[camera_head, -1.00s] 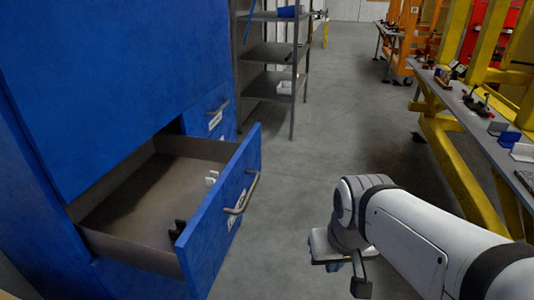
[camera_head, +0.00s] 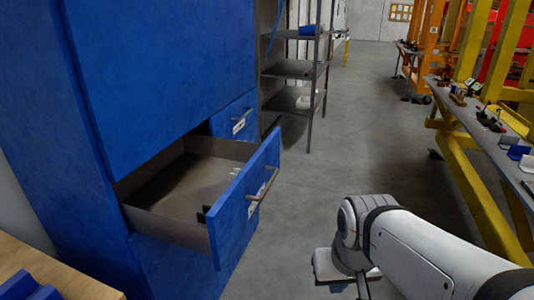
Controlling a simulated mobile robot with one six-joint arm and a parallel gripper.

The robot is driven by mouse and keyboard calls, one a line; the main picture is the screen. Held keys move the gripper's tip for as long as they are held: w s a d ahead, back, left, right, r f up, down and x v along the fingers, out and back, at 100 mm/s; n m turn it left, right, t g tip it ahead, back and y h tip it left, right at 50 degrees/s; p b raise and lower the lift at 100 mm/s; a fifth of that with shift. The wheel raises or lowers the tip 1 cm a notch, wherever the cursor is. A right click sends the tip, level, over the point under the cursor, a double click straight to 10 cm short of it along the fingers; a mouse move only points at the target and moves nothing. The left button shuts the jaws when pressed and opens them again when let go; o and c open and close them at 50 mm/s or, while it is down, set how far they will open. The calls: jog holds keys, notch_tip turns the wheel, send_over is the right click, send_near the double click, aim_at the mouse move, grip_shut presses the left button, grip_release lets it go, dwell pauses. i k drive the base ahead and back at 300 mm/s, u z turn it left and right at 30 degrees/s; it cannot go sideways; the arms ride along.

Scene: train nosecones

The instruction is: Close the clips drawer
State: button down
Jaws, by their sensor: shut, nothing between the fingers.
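The open drawer (camera_head: 236,212) with a blue front sticks far out of the blue cabinet (camera_head: 160,75). Its front carries a metal bar handle (camera_head: 264,186) and a white label (camera_head: 252,209), too small to read. Inside lie a small black piece (camera_head: 203,214) and a small white piece (camera_head: 236,172). My gripper (camera_head: 345,284) is at the lower middle, right of the drawer front and apart from it. It is shut and empty, partly cut off by the bottom edge.
Another drawer (camera_head: 238,121) behind is closed. A grey shelf rack (camera_head: 290,69) stands beyond the cabinet. A long workbench (camera_head: 520,178) with yellow posts runs along the right. A wooden top (camera_head: 75,279) is at lower left. The floor (camera_head: 340,150) between is clear.

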aim_at(161, 199)
jog(key=i, duration=0.85)
jog(key=z, duration=0.05)
